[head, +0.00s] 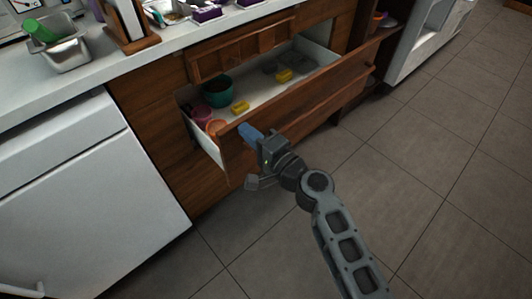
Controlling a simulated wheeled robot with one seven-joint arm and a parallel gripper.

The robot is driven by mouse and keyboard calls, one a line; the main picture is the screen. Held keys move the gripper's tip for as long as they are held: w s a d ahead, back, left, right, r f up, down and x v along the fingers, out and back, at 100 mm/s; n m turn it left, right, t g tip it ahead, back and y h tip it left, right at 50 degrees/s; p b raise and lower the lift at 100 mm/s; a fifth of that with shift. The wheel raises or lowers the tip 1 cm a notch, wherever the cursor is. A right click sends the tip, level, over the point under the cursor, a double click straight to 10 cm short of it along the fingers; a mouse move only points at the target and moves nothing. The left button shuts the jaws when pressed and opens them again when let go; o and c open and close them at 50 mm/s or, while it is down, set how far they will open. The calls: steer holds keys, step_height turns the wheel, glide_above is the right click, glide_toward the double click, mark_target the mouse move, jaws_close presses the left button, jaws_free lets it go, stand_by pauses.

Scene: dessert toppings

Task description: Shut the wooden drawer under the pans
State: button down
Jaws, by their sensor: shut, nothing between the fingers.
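The wooden drawer (310,100) stands pulled out from the cabinet below the white counter. Its brown front panel faces the open floor, and its white inside shows. My gripper (248,132) is shut and holds nothing. Its bluish fingertips are at the left part of the drawer's front panel, near the top edge. I cannot tell whether they touch the wood. The pans (205,13) appear to be the small metal ones on the counter above, partly cut off by the top of the picture.
In the drawer are a green bowl (217,92), yellow items (240,107) and reddish cups (202,116). A shallower wooden front (243,54) sits above it. A white appliance (80,190) stands left, another (428,38) right. The tiled floor (440,170) in front is clear.

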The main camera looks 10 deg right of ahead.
steer(key=b+x, duration=1.1)
steer(key=x, duration=1)
steer(key=shift+w+r, duration=0.15)
steer(key=shift+r, duration=0.1)
steer(key=shift+a, duration=0.1)
